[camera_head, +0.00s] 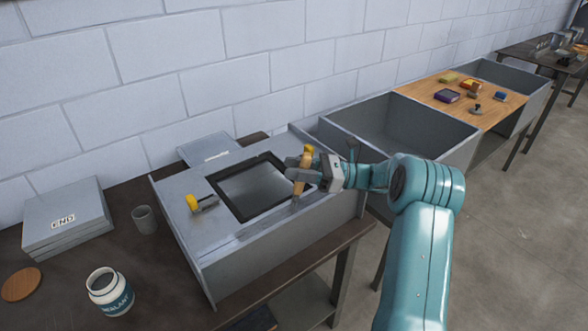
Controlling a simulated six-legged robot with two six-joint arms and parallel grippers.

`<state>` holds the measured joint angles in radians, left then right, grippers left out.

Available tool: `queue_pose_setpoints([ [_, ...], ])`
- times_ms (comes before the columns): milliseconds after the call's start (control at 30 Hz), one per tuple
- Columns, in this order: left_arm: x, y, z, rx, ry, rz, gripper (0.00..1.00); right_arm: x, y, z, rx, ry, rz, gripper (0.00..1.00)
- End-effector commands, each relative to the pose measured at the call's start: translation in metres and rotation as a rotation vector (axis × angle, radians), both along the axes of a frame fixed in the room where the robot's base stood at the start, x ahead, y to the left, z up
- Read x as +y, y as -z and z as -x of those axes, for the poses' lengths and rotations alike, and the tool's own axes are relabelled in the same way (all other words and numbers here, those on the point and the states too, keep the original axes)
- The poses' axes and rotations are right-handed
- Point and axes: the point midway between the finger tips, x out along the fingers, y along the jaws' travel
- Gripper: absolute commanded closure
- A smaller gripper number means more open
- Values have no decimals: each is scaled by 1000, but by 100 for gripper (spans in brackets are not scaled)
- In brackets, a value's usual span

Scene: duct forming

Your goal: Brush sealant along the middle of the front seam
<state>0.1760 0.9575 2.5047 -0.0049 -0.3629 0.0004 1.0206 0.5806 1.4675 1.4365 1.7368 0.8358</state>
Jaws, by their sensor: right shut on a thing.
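My right gripper (303,174) is shut on a brush (302,184) with a yellow-tan handle. The brush is held roughly upright, its tip down at the top of the grey sheet-metal duct (185,238), right of centre. I cannot tell whether the bristles touch the metal. A seam (243,234) runs along the duct's top near its front edge, left of the brush. The open sealant jar (111,293) stands on the table at the lower left. My left gripper is not in view.
A dark-framed opening (252,188) is in the duct's top, and a yellow-ended grey piece (200,203) lies beside it. A grey cup (145,219), stacked "END" panels (66,213) and a round lid (21,284) are at left. A wooden board (462,97) with small items is at back right.

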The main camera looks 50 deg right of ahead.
Motion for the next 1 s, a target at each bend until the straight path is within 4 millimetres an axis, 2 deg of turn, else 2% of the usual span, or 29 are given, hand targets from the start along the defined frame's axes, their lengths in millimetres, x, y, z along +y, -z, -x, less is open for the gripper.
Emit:
queue_pose_setpoints([
  [267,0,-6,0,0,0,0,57,0,-7,0,-1,0,1,100],
  [800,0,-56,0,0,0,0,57,0,-67,0,0,0,0,100],
  [1000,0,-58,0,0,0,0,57,0,-71,0,0,0,0,100],
])
